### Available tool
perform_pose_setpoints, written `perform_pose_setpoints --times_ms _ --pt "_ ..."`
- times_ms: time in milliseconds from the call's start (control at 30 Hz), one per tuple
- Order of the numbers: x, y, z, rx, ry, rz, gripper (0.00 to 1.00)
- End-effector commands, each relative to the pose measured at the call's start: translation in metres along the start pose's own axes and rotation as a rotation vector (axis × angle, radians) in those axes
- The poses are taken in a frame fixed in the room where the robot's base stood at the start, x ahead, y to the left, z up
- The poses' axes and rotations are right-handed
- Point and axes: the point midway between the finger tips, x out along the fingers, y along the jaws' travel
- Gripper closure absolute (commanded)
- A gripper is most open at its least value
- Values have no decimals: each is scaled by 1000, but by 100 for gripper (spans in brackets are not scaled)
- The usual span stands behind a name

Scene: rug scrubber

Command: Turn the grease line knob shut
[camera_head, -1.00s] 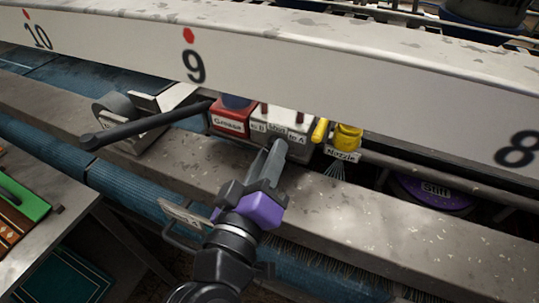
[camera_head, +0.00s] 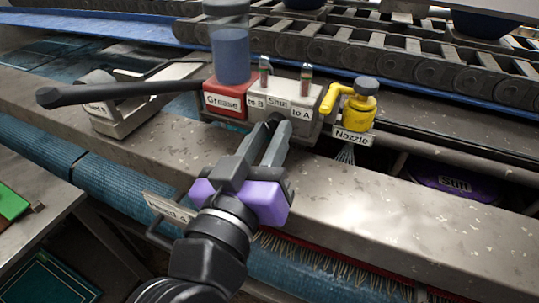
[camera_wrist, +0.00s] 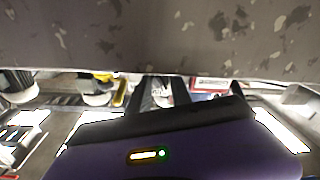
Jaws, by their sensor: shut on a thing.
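The grease line block (camera_head: 310,118) is a grey box with tags reading "to B", "Shut" and "to A". It joins the red Grease base (camera_head: 226,88), which carries a blue-filled cylinder (camera_head: 231,55). My gripper (camera_head: 277,124) reaches the front of the grey block, just below the "Shut" tag. Its grey fingers are shut on the knob there, which they almost wholly hide, so I cannot tell which tag it points at. In the wrist view the fingers (camera_wrist: 165,90) show beyond the purple gripper body, with a small pale patch between them.
A yellow nozzle valve (camera_head: 356,108) stands right of the block. A long dark lever (camera_head: 115,93) lies to the left. A stone-like ledge (camera_head: 320,195) runs below, with a purple "Stiff" disc (camera_head: 455,184) at right. Chain tracks (camera_head: 420,62) run behind.

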Motion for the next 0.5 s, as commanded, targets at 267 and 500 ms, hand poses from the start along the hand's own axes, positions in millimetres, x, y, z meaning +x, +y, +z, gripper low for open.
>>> perform_pose_setpoints --times_ms 267,500 --pt "-1 -4 6 252 19 15 100" --pt "0 -4 4 413 28 27 100"
